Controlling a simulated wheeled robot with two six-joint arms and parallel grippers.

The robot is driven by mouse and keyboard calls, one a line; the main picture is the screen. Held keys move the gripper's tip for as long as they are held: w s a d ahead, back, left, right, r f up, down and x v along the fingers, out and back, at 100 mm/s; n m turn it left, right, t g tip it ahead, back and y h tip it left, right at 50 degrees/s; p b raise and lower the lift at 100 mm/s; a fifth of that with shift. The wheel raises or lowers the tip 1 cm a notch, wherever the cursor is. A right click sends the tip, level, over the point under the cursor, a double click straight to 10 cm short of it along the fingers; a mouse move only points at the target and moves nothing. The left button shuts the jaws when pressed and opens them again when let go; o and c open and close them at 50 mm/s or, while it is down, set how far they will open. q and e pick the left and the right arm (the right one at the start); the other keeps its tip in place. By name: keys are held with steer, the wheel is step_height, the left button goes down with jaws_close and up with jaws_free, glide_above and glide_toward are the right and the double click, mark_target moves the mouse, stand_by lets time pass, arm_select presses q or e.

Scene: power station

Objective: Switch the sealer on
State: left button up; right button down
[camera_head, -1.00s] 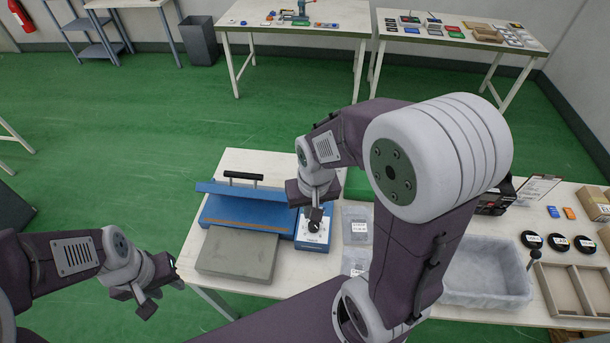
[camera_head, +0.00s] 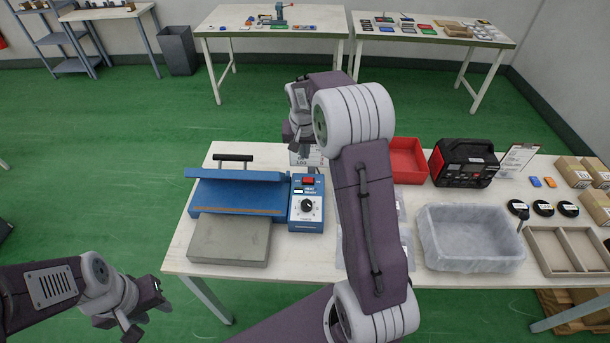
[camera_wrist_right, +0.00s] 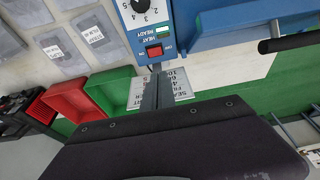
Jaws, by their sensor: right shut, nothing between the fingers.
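The blue sealer (camera_head: 237,193) stands on the near table, with a black handle on its bar. Its control box (camera_head: 319,222) carries a black dial (camera_head: 307,205), a red rocker switch (camera_head: 308,181) and a small bright green light (camera_head: 298,191). The switch shows close up in the right wrist view (camera_wrist_right: 154,51). My right gripper (camera_head: 304,152) is shut and empty, above the box's far end. In the wrist view its fingertips (camera_wrist_right: 156,74) are just short of the switch, with no clear contact. My left gripper (camera_head: 146,308) appears open and empty, off the table's front left.
A grey slab (camera_head: 229,240) lies in front of the sealer. A label card (camera_wrist_right: 176,90) stands behind the box. A red bin (camera_head: 408,160), a black-and-red device (camera_head: 464,162) and a grey tub (camera_head: 470,262) are to the right. Labelled bags (camera_wrist_right: 60,52) lie beside the box.

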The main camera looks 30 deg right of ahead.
mark_target(305, 180)
steer(key=x, duration=0.8)
steer(key=p+x, duration=0.1)
steer(key=x, duration=0.3)
steer(key=shift+s+a+f, duration=0.15)
steer(key=shift+s+f, duration=0.1)
steer(key=shift+f, duration=0.65)
steer(key=shift+f, duration=0.15)
steer(key=shift+a+f+b, duration=0.2)
steer(key=shift+f+b, duration=0.3)
steer(key=shift+b, duration=0.3)
steer(key=shift+s+r+p, duration=0.1)
steer(key=shift+r+p, duration=0.25)
steer(key=shift+r, duration=0.1)
steer(key=shift+f, duration=0.15)
steer(key=shift+s, duration=0.1)
